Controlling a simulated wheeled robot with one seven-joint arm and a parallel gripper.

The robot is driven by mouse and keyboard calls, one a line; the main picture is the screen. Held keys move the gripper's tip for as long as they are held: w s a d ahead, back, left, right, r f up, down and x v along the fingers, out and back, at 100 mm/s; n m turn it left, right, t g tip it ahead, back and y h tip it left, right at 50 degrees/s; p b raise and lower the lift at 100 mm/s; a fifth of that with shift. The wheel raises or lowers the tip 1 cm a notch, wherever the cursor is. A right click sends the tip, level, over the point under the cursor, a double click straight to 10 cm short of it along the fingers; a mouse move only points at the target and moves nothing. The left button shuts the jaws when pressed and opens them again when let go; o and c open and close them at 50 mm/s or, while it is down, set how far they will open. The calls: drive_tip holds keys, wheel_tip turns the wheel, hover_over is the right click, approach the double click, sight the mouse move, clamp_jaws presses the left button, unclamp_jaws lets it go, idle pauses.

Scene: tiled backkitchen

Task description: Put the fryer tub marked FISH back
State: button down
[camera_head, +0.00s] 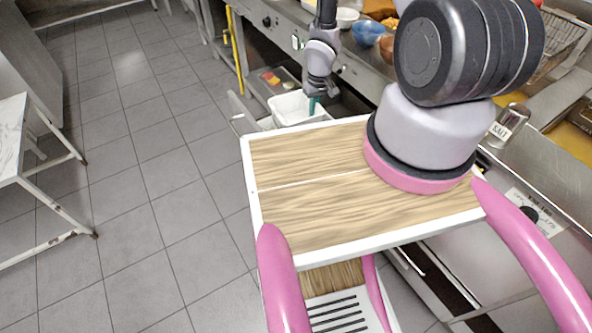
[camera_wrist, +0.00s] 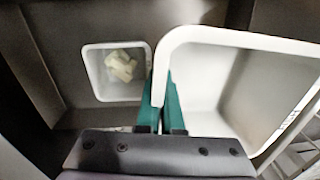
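A large white tub (camera_head: 297,108) shows in the head view beside the open steel drawer under the counter. In the wrist view the tub (camera_wrist: 215,75) fills the right side and looks empty inside. My gripper (camera_head: 313,103) points down at the tub's near right side. In the wrist view my gripper's teal fingers (camera_wrist: 162,105) stand close on either side of the tub's wall, one inside and one outside, and appear shut on it.
A smaller white container (camera_wrist: 115,70) with pale pieces sits in the steel recess to the left. My wood-topped tray (camera_head: 350,205) is in front. The steel counter (camera_head: 380,62) carries bowls, and a SALT shaker (camera_head: 508,125) stands at right. The tiled floor (camera_head: 150,170) is clear; a white table (camera_head: 25,140) stands left.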

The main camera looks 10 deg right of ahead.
drive_tip(key=shift+n, duration=0.6)
drive_tip(key=s, duration=0.1)
drive_tip(key=s+f, duration=0.1)
drive_tip(key=s+a, duration=0.1)
drive_tip(key=shift+s+f, duration=0.25)
drive_tip(key=shift+s, duration=0.15)
wheel_tip(320, 180, down, 18)
drive_tip(key=shift+s+a, duration=0.1)
drive_tip(key=c, duration=1.1)
unclamp_jaws()
